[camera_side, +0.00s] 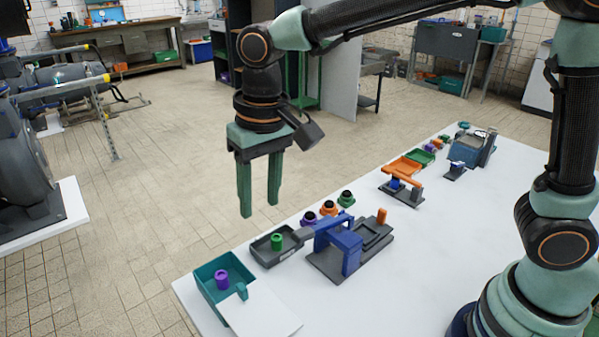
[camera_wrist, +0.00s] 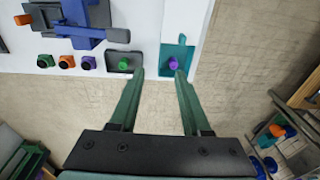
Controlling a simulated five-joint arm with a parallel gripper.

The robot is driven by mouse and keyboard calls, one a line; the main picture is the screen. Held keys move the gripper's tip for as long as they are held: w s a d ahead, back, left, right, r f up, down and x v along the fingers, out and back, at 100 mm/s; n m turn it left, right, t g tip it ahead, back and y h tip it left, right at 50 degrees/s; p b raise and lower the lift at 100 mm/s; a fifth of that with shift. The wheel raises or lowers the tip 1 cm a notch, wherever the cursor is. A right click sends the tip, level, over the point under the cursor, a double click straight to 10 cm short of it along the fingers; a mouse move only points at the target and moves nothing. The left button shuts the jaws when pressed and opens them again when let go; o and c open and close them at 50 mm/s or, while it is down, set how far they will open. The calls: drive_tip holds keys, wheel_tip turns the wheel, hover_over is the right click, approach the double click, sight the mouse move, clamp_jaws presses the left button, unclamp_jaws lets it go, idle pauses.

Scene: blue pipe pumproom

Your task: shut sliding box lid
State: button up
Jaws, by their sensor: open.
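The teal box (camera_side: 207,291) stands at the near left corner of the white table, open on top, with a purple cylinder (camera_side: 222,280) inside. Its pale lid (camera_side: 262,310) lies slid back toward the lower right, leaving the box's interior uncovered; a small teal tab (camera_side: 241,291) shows at the lid's edge. My gripper (camera_side: 259,211) is open and empty, pointing down, high above and behind the box. In the wrist view the teal box (camera_wrist: 166,58) and purple cylinder (camera_wrist: 173,63) lie beyond my right fingertip; the lid is hard to tell from the table there.
Right of the box are a dark tray (camera_side: 265,258) with a green cylinder (camera_side: 277,242) and a blue-and-grey fixture (camera_side: 338,247). Several coloured knobs (camera_side: 328,209) stand behind the fixture. An orange-topped fixture (camera_side: 402,180) is farther along the table. The air around my gripper is clear.

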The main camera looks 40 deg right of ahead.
approach(241, 286)
drive_tip(key=shift+g, duration=0.4)
drive_tip(key=f, duration=0.8)
drive_tip(key=shift+w+a+f, duration=0.15)
drive_tip(key=shift+w+f, duration=0.15)
drive_tip(key=shift+f, duration=0.1)
clamp_jaws()
idle(0.8)
